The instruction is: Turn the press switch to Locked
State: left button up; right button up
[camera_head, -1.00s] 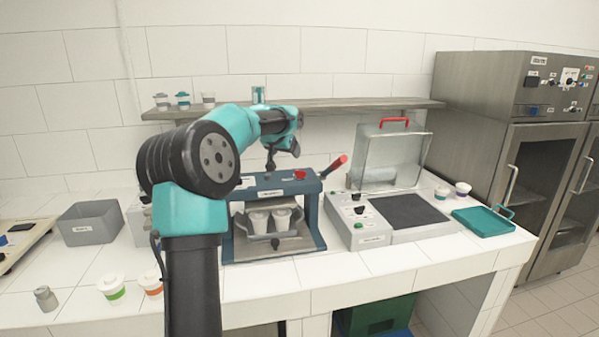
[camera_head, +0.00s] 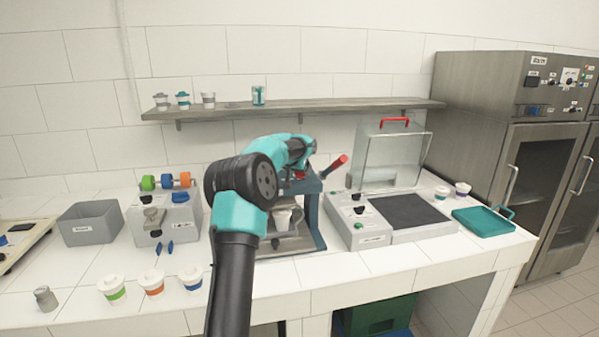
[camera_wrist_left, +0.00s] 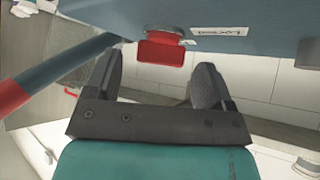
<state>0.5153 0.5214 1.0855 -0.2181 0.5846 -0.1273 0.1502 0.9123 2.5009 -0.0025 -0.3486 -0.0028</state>
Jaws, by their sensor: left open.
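The press (camera_head: 312,218) is a blue frame on the counter, partly hidden behind my left arm in the head view. Its red switch (camera_wrist_left: 160,52) shows in the wrist view on the blue press body, beside a white label (camera_wrist_left: 219,32) that reads upside down, seemingly "Locked". My left gripper (camera_wrist_left: 158,63) is open, with one finger on each side of the red switch's front; contact cannot be told. In the head view the fingers are mostly hidden behind my wrist at the press top. My right gripper is not in view.
The press lever with its red handle (camera_head: 337,163) sticks up right of my wrist. A cup (camera_head: 283,219) stands in the press. The sealer with a clear lid (camera_head: 391,160) stands close on the right. A grey bin (camera_head: 88,226) is at left. The shelf (camera_head: 340,106) runs behind.

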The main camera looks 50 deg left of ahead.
pick_arm(q)
jog(key=shift+x, duration=0.75)
jog(key=c, duration=0.9)
